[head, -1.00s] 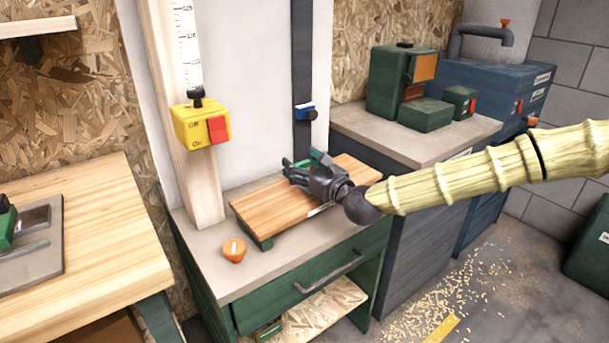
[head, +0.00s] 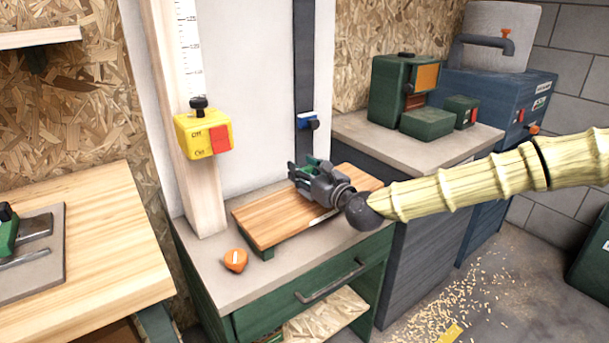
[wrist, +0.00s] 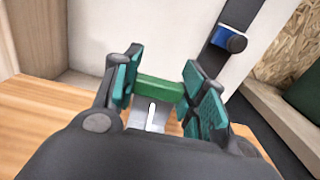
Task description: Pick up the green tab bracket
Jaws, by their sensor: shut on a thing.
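The green tab bracket (wrist: 160,88) is a green bar with a grey metal plate (wrist: 147,112) below it, seen in the wrist view. My gripper (wrist: 160,90) has its teal-padded fingers on either side of the green bar, shut on it. In the head view my gripper (head: 304,172) is over the back of the wooden board (head: 268,219). There the bracket is mostly hidden by the fingers. I cannot tell whether the bracket touches the board.
The board lies on a grey-topped cabinet (head: 205,270) with a green drawer. An orange knob (head: 235,260) sits at the cabinet's front left. A wooden post with a yellow switch box (head: 203,135) rises behind. A dark vertical rail (head: 304,75) stands behind the gripper.

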